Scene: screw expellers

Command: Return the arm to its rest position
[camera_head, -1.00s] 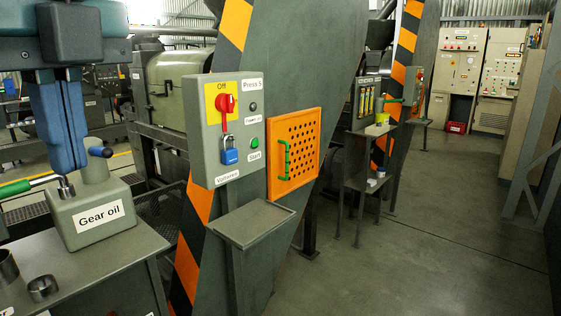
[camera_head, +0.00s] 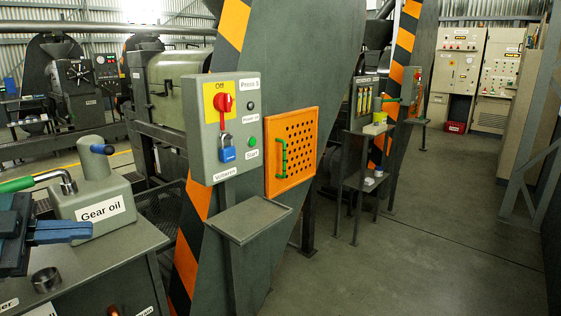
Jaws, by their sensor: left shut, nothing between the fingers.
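My left gripper (camera_head: 92,232) shows at the lower left of the head view. Its blue fingers point right and are shut with nothing between them. They are in front of the grey gear oil can (camera_head: 101,209), just below its label in the picture; I cannot tell the gap. My right gripper does not show.
The can stands on a grey cabinet (camera_head: 113,264) with a metal ring (camera_head: 46,280). A control box (camera_head: 222,128) with a red switch and blue padlock (camera_head: 227,150) is in the middle. A small empty shelf (camera_head: 249,219) juts out below it. The floor at right is clear.

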